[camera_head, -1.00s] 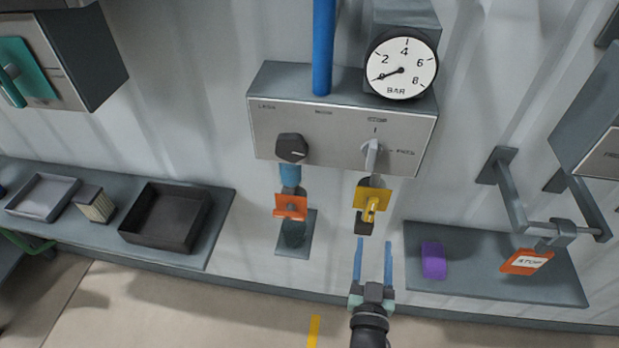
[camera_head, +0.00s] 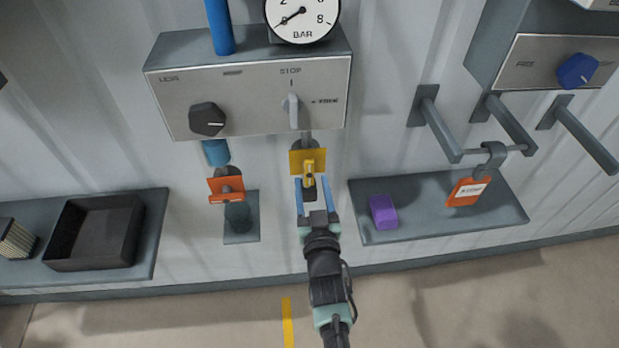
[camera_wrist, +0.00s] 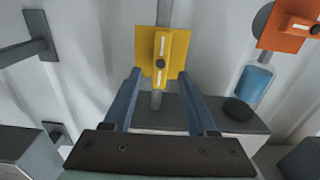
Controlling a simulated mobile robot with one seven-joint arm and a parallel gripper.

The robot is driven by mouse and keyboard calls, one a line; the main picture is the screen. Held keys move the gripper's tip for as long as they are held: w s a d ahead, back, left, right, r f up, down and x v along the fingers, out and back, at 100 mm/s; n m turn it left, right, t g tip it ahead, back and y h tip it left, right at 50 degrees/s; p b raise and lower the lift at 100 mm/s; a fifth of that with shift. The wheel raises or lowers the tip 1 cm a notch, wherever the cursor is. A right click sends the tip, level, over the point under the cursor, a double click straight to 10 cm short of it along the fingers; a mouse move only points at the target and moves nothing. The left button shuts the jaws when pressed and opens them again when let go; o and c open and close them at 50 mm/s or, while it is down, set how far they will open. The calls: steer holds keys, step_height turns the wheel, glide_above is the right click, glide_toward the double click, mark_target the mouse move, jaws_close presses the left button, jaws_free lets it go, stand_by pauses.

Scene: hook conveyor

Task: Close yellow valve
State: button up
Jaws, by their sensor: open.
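The yellow valve (camera_head: 308,164) sits on a pipe below the grey control box, with a square yellow plate and a yellow handle. In the wrist view the yellow valve (camera_wrist: 161,55) is ahead, its handle upright in line with the pipe. My gripper (camera_head: 312,189) is open, its two blue fingers pointing up at the valve from just below. In the wrist view the fingertips of my gripper (camera_wrist: 160,75) lie left and right of the handle's lower end. Nothing is between them that I can see held; contact with the valve cannot be told.
An orange valve (camera_head: 227,188) is left of the yellow one. The control box (camera_head: 250,95) with a gauge (camera_head: 302,15) is above. A shelf with a purple block (camera_head: 383,212) and a hanging orange tag (camera_head: 467,191) is to the right. A black tray (camera_head: 95,232) is at left.

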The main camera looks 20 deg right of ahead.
mark_target(310, 173)
steer(key=shift+f+b+x, duration=0.15)
steer(key=shift+b+x, duration=0.8)
steer(key=shift+b, duration=0.3)
steer(key=shift+f+b+x, duration=0.1)
steer(key=shift+b+x, duration=0.8)
steer(key=shift+b, duration=0.3)
steer(key=shift+w+d+r+b, duration=0.2)
steer(key=shift+w+r+b, duration=0.1)
steer(key=shift+w+b, duration=0.4)
jaws_close()
